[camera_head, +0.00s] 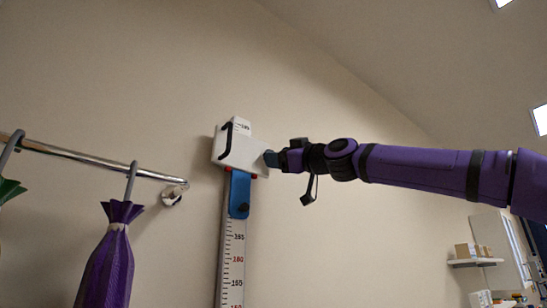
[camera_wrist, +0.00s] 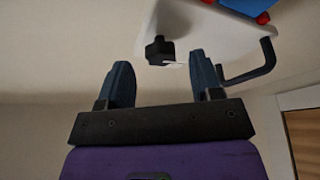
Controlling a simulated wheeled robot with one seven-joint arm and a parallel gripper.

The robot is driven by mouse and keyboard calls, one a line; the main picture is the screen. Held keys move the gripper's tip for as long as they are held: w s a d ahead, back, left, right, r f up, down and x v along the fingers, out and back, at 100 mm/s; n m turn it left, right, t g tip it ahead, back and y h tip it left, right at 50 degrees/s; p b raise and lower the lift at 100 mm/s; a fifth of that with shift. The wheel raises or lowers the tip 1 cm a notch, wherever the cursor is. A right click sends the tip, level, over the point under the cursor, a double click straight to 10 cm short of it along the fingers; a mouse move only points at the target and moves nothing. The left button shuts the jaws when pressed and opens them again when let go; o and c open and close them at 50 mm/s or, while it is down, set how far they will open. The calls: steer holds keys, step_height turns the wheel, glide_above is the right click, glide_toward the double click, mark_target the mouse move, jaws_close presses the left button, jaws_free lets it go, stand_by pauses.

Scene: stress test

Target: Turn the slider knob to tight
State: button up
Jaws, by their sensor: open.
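The slider is a white block (camera_head: 228,148) with a black curved handle, at the top of a wall-mounted measuring scale in the head view. In the wrist view its white plate (camera_wrist: 205,32) fills the upper middle, and a black knob (camera_wrist: 159,49) with a small white tag or pointer juts from it. My gripper (camera_head: 271,159) is at the slider's right side in the head view. In the wrist view my gripper (camera_wrist: 162,72) is open, with the knob just beyond and between its fingertips. I cannot tell whether a finger touches it. The knob is hidden in the head view.
The black handle (camera_wrist: 255,68) bends close to the right finger in the wrist view. A blue piece (camera_head: 239,192) sits below the slider on the scale (camera_head: 232,255). A rail (camera_head: 85,156) with a hanging purple umbrella-like item (camera_head: 108,262) is at left.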

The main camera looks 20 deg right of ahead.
steer(key=shift+x, duration=1.3)
steer(key=c, duration=0.9)
